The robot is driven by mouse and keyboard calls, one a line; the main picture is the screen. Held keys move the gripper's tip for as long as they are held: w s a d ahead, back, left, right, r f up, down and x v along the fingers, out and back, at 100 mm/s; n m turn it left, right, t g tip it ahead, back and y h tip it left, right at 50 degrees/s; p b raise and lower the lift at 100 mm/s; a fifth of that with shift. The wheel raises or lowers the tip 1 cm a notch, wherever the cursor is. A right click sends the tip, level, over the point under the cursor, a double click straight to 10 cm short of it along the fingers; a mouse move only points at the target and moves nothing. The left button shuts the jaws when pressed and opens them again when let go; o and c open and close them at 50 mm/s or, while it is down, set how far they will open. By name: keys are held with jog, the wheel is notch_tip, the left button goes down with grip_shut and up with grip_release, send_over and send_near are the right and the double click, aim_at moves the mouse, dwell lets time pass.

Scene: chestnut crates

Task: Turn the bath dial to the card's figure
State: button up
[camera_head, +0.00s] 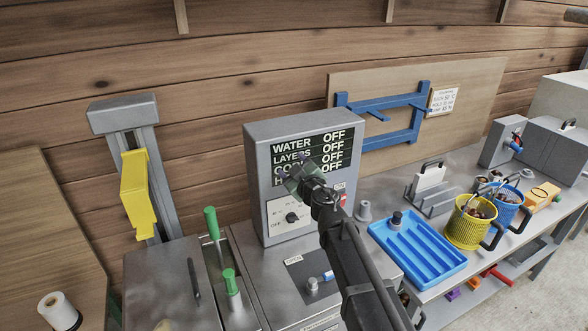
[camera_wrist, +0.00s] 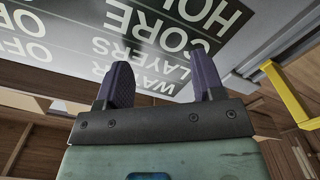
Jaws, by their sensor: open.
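The bath dial (camera_head: 291,217) is a dark knob on a white plate, low on the front of a grey control box (camera_head: 258,165). An OFF label and small figures surround it; its exact setting is too small to tell. The card (camera_head: 443,101) is white with small print, fixed on the wooden board at the back; its figures are hard to read. My gripper (camera_head: 299,177) is open and empty, above the dial and in front of the display. The wrist view shows its two dark fingers (camera_wrist: 164,80) apart, with nothing between them.
The black display (camera_head: 338,147) reads OFF on its visible rows; my gripper covers part of it. A red switch (camera_head: 343,200) marked ON sits right of the dial. A blue tray (camera_head: 418,246), yellow basket (camera_head: 468,232) and blue basket (camera_head: 505,213) stand to the right.

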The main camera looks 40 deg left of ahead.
jog(key=s+d+f+n+b, duration=0.1)
jog(key=d+f+b, duration=0.1)
jog(key=f+b, duration=0.2)
jog(key=s+d+f+n+b, duration=0.1)
jog(key=d+f+n+b, duration=0.1)
jog(key=f+b, duration=0.3)
jog(key=d+f+n+b, duration=0.1)
jog(key=f+b, duration=0.4)
jog(key=shift+s+d+f, duration=0.1)
jog(key=shift+s+d, duration=0.3)
jog(key=c, duration=0.3)
jog(key=n+b, duration=0.4)
jog(key=b, duration=0.2)
send_near(295, 221)
jog(key=x, duration=1)
jog(key=shift+f, duration=0.15)
jog(key=shift+c, duration=0.2)
jog(key=shift+c, duration=0.4)
jog(key=c, duration=0.5)
